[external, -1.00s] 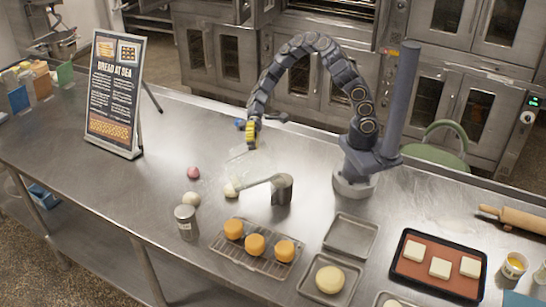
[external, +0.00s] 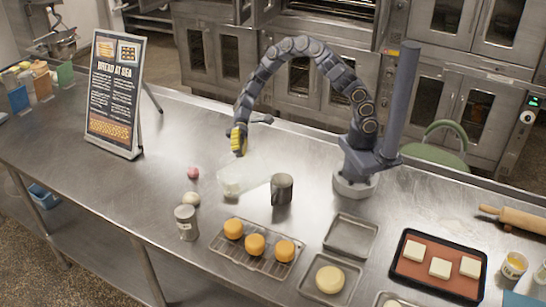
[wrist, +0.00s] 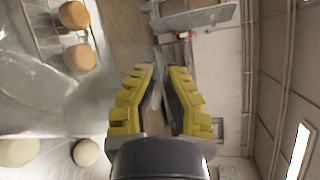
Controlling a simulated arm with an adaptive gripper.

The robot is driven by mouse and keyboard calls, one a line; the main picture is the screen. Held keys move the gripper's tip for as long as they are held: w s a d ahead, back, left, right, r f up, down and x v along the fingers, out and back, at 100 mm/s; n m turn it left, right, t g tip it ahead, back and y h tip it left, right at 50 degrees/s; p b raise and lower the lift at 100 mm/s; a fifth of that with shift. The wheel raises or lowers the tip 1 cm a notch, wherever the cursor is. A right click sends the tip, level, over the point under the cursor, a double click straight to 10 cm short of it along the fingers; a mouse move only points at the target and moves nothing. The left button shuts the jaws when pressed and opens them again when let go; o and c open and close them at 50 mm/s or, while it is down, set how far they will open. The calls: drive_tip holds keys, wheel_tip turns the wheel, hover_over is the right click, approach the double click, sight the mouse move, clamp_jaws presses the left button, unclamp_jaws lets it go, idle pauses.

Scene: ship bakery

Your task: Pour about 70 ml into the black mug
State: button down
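The black mug (external: 281,192) stands upright on the steel counter in the external view. A clear, see-through jug (external: 258,165) is just left of it, its near edge close to the mug's rim. The jug looks tilted; its liquid level cannot be read. My gripper (external: 238,141) is at the jug's upper left, with its yellow fingers pointing down. In the wrist view my gripper (wrist: 161,72) has its fingers closed around a thin grey part, seemingly the jug's handle. The clear jug (wrist: 40,90) fills the left there. I cannot make out the mug in that view.
A rack with orange cakes (external: 255,245), a metal shaker (external: 186,222) and pale and pink balls (external: 193,172) stand near the jug. An empty square tray (external: 351,236) lies right of the mug. The counter's left part is clear up to the sign (external: 113,95).

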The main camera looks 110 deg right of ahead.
sight(220, 159)
drive_tip(key=shift+w+f+m+g+h, duration=0.3)
drive_tip(key=shift+w+f+m+g, duration=0.1)
drive_tip(key=shift+w+f+m, duration=0.65)
drive_tip(key=shift+w+f, duration=0.15)
drive_tip(key=shift+f, duration=0.05)
idle(1.0)
drive_tip(key=shift+w+f, duration=0.25)
drive_tip(key=shift+w, duration=0.1)
drive_tip(key=shift+w+f+m+g, duration=0.25)
drive_tip(key=shift+w+m+g, duration=0.3)
drive_tip(key=shift+m, duration=0.2)
drive_tip(key=shift+w+r+m+h, duration=0.2)
drive_tip(key=shift+w+m+h, duration=0.1)
drive_tip(key=shift+w+m, duration=0.4)
drive_tip(key=w+f+m+g, duration=0.4)
drive_tip(key=w+f+m, duration=0.1)
drive_tip(key=w, duration=0.2)
drive_tip(key=shift+p, duration=0.3)
drive_tip(key=shift+a, duration=0.2)
